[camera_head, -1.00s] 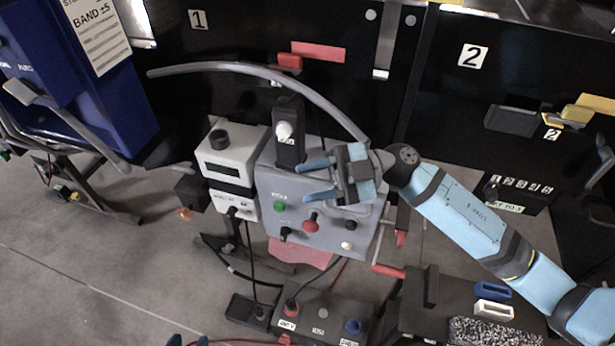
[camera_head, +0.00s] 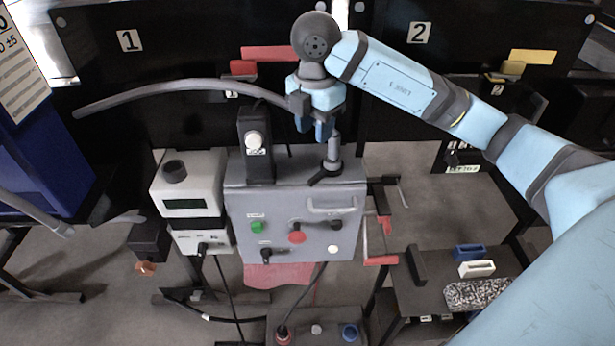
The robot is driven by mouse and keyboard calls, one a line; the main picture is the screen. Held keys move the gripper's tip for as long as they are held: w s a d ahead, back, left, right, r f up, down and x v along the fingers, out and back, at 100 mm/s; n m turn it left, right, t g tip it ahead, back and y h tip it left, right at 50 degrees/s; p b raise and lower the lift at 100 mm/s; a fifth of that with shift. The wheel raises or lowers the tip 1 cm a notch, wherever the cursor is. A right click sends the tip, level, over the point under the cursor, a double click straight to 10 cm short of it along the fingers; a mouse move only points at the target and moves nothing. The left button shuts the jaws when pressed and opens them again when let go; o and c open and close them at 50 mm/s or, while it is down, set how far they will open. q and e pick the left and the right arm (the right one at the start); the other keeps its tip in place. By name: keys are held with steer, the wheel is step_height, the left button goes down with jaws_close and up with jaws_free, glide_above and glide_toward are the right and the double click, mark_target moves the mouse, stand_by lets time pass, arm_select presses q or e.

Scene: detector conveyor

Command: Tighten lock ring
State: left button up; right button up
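My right gripper (camera_head: 315,135) points down above the grey control box (camera_head: 290,205). Its blue fingers look apart, with nothing visible between them. A grey upright post (camera_head: 333,150) stands at the box's top right, just below and beside the fingertips. Whether they touch it I cannot tell. A dark collar with a side lever (camera_head: 325,175), possibly the lock ring, sits at the post's foot. A black block with a white round knob (camera_head: 255,145) stands left of the post. My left gripper is not in view.
A white meter unit (camera_head: 188,187) stands left of the box. A shelf at the lower right holds a blue block (camera_head: 468,252) and a white block (camera_head: 477,268). A red-handled crank (camera_head: 380,260) sticks out beside the box.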

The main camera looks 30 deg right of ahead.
mark_target(314, 178)
step_height(314, 178, down, 13)
steer(key=shift+r, duration=0.15)
jaws_close()
